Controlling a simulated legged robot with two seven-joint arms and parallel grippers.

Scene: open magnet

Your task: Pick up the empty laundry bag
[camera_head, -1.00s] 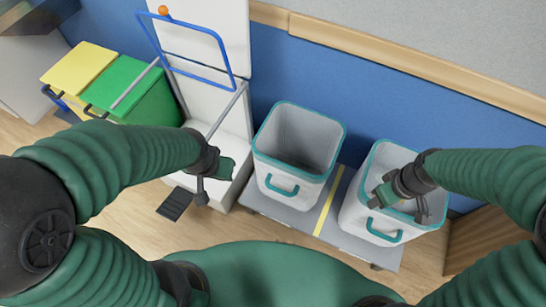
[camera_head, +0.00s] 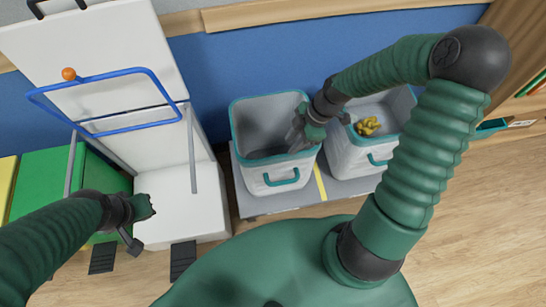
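The empty laundry bag (camera_head: 268,176) is a white-grey bin-shaped bag with a teal rim and front handle, upright on a low grey platform. Its visible inside is bare. My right gripper (camera_head: 302,134) is at the bag's right side, over the rim and partly hiding it; whether its fingers are closed on the rim cannot be told. A second, similar bag (camera_head: 350,156) stands to the right with a yellow thing (camera_head: 367,126) inside, its left part hidden by my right arm. My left gripper (camera_head: 144,222) is open and empty, in front of the white stand, away from the bags.
A white stand (camera_head: 180,200) with a blue frame (camera_head: 112,128) and grey bars is left of the bags. A green bin (camera_head: 45,180) and a yellow one (camera_head: 6,185) are at far left. The grey platform (camera_head: 330,190) has a yellow stripe. Wooden floor at right is clear.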

